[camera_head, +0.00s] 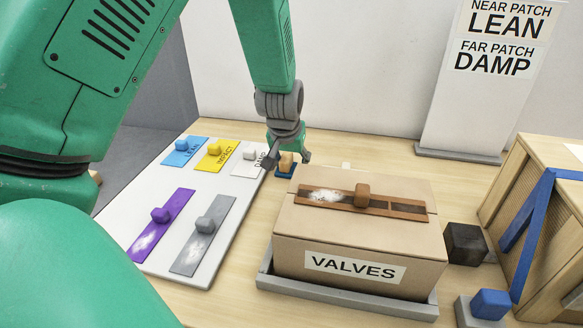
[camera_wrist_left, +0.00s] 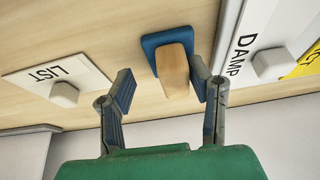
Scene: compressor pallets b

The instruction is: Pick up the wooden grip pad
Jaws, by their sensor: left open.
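The wooden grip pad (camera_head: 286,161) is a small light-wood block on a blue base (camera_head: 285,172), standing on the table behind the cardboard box. In the left wrist view the wooden block (camera_wrist_left: 174,72) rises from its blue base (camera_wrist_left: 160,42) between my fingers, nearer the right-hand finger. My left gripper (camera_head: 287,160) is open and comes down from above around the pad. In the left wrist view my left gripper (camera_wrist_left: 163,90) shows a gap on the block's left side; whether the right finger touches it I cannot tell. My right gripper is not in view.
A cardboard box labelled VALVES (camera_head: 355,262) stands in a grey tray (camera_head: 345,300) in front of the pad. A white board (camera_head: 190,225) with coloured plates lies left. A wooden crate (camera_head: 545,220), a dark block (camera_head: 465,243) and a blue block (camera_head: 490,304) are right.

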